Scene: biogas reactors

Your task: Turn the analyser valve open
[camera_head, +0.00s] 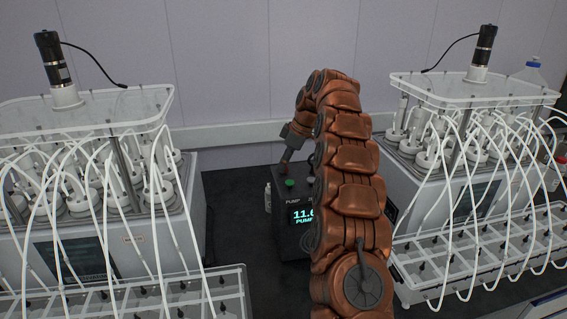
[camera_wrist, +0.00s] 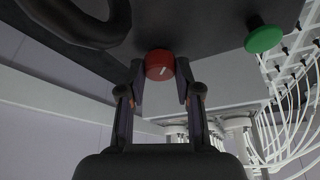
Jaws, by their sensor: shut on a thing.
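The analyser is a dark box (camera_head: 290,243) in the middle of the bench, with a lit display reading about 11.6, partly hidden by my arm. In the wrist view its dark top face (camera_wrist: 200,25) carries a round red knob (camera_wrist: 157,62) with a short, slanted white mark, which I take to be the valve. My gripper (camera_wrist: 160,70) has one finger on each side of the knob and is shut on it. In the head view my gripper (camera_head: 287,158) reaches down to the box's top rear; the knob is hidden there.
A green button (camera_head: 289,183) sits on the box, also seen in the wrist view (camera_wrist: 263,39). A dark curved handle (camera_wrist: 85,20) is near the knob. Reactor units with white tubes stand left (camera_head: 150,235) and right (camera_head: 440,190). A small white bottle (camera_head: 268,197) stands beside the box.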

